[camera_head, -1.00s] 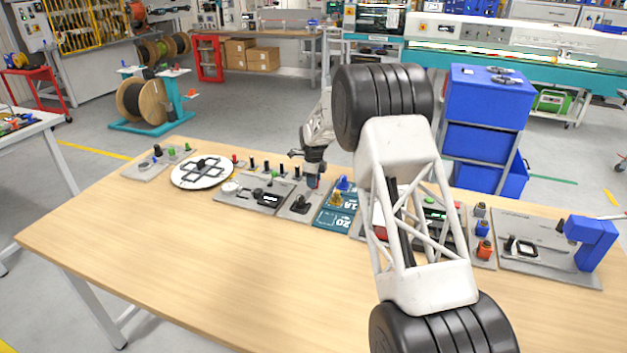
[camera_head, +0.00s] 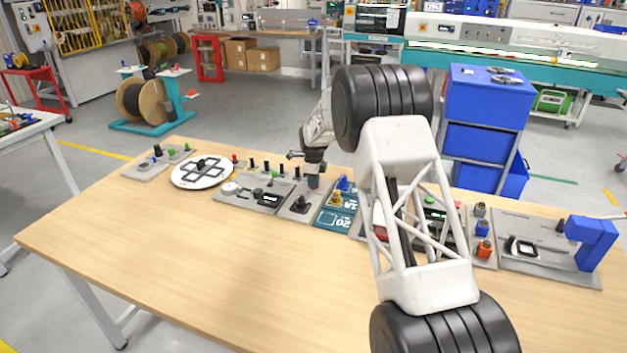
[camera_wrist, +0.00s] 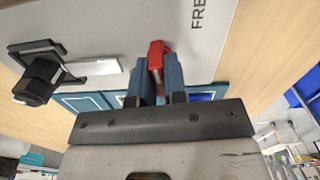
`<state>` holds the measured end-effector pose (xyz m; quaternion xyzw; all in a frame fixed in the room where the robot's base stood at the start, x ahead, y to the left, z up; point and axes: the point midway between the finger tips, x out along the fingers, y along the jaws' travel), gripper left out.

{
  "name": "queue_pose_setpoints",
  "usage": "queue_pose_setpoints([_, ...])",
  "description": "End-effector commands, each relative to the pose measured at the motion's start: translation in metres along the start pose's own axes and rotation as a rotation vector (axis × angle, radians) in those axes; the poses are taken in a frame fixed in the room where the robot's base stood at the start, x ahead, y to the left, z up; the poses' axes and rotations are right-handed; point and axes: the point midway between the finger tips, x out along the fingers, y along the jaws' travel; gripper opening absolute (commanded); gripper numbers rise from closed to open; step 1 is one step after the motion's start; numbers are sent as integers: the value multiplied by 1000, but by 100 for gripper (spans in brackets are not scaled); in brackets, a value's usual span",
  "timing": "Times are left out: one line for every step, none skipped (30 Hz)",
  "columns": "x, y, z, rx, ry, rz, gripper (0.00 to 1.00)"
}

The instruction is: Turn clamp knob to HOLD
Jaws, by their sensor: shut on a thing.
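The red clamp knob (camera_wrist: 156,54) shows in the wrist view as a narrow red grip on a light grey panel (camera_wrist: 110,25). My gripper (camera_wrist: 157,84) has its two blue fingers on either side of the knob, shut on it. Lettering reading "FRE", cut off by the picture edge, is on the panel to the right of the knob. No HOLD mark is in sight. In the head view my gripper (camera_head: 314,181) is low at the back of the small grey panel (camera_head: 290,213), and the knob is mostly hidden by it.
A black knob (camera_wrist: 38,80) with a bracket stands on the same panel; it also shows in the head view (camera_head: 302,202). Teal cards (camera_head: 333,218) with brass and blue parts lie right beside the panel. The wooden tabletop (camera_head: 200,250) in front is clear.

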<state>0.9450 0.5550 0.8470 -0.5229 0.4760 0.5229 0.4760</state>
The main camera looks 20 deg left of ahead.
Motion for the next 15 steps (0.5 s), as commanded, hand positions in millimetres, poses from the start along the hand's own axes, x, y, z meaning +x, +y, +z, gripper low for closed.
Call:
queue_pose_setpoints([-1, 0, 0, -33, 0, -1, 0])
queue_pose_setpoints([-1, 0, 0, -56, 0, -1, 0])
queue_pose_setpoints([-1, 0, 0, -88, -1, -1, 0])
queue_pose_setpoints([-1, 0, 0, -111, -1, -1, 0])
queue_pose_setpoints([-1, 0, 0, -135, 0, -1, 0])
queue_pose_setpoints([-1, 0, 0, -166, 0, -1, 0])
queue_pose_setpoints([0, 0, 0, -190, 0, -1, 0])
queue_pose_setpoints([0, 0, 0, -214, 0, -1, 0])
queue_pose_setpoints([0, 0, 0, -245, 0, -1, 0])
queue_pose_setpoints([0, 0, 0, -268, 0, -1, 0])
queue_pose_setpoints([0, 0, 0, -291, 0, 0, 0])
queue_pose_setpoints([0, 0, 0, -323, 0, 0, 0])
queue_pose_setpoints([0, 0, 0, -347, 0, 0, 0])
queue_pose_setpoints([0, 0, 0, -370, 0, 0, 0])
queue_pose_setpoints([-1, 0, 0, -402, 0, -1, 0])
